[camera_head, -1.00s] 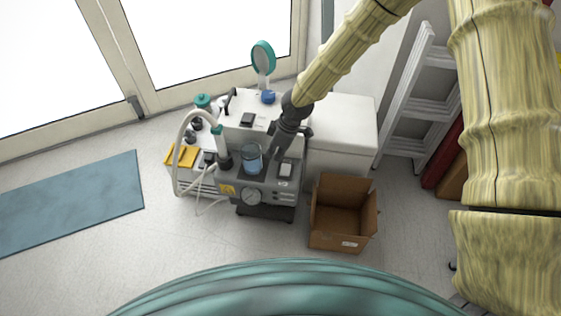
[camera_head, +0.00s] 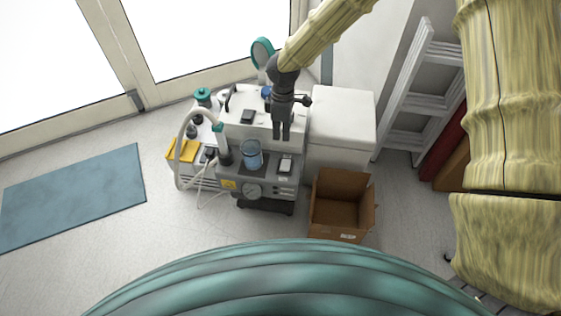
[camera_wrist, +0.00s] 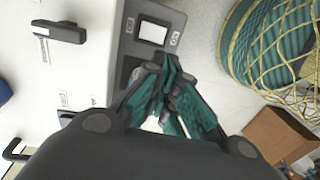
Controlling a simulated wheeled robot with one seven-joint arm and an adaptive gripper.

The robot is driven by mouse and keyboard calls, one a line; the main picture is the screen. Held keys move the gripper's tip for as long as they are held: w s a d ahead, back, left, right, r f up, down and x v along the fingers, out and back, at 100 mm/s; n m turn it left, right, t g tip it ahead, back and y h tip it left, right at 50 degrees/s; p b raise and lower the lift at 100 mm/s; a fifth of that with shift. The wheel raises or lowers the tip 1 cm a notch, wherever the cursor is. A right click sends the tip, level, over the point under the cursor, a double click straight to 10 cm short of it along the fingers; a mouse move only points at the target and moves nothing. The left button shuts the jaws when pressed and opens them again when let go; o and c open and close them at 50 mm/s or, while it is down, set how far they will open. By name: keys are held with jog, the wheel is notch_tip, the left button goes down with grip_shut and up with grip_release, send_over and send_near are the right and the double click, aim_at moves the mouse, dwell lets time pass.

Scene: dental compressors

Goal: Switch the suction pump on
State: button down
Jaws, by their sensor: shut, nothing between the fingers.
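The suction pump (camera_head: 232,184) is a grey unit with a blue jar (camera_head: 252,154) and a round gauge (camera_head: 252,191) on its front. A white rocker switch (camera_head: 286,163) in a dark frame sits on its top, right of the jar. The wrist view shows a white rocker (camera_wrist: 153,32) in a dark plate with small labels beside it; I cannot tell which way it is tipped. My gripper (camera_head: 282,137) is shut and empty, behind the rocker in the head view. Its fingertips (camera_wrist: 170,66) show near the rocker plate in the wrist view, with no clear contact.
A white cabinet (camera_head: 340,107) stands right of the pump, with an open cardboard box (camera_head: 340,231) in front. A hose (camera_head: 181,146) loops at the pump's left. A ladder (camera_head: 410,90) leans farther right. The floor left of the pump has a blue mat (camera_head: 75,198).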

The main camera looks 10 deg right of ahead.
aim_at(280, 168)
jog(key=f, duration=0.4)
jog(key=s+f+b, duration=0.1)
jog(key=f, duration=0.4)
jog(key=f+b, duration=0.1)
jog(key=f, duration=0.3)
jog(key=shift+s+a+f, duration=0.25)
jog(key=shift+s+f, duration=0.05)
jog(key=shift+f, duration=0.15)
